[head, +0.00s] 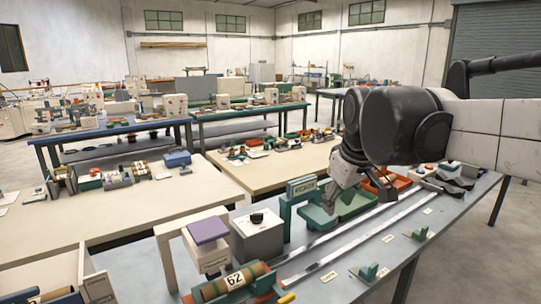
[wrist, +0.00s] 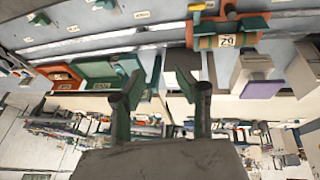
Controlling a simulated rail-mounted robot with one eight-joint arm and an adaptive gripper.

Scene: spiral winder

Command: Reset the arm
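My gripper (wrist: 158,85) shows in the wrist view with its two dark fingers apart and nothing between them. In the head view my gripper (head: 334,196) hangs from my arm at the right, above the grey-blue bench (head: 345,262) and in front of the green bins. My arm covers part of the bench's far right end. Whether the fingers touch anything below cannot be told from the head view.
A spool unit labelled 62 (head: 236,284) stands at the bench's near left. Beside it are a grey box with a black knob (head: 258,236) and a purple-topped stand (head: 208,231). Green (wrist: 88,70) and orange (wrist: 62,79) bins sit along the edge. Metal rails (head: 350,231) run lengthwise.

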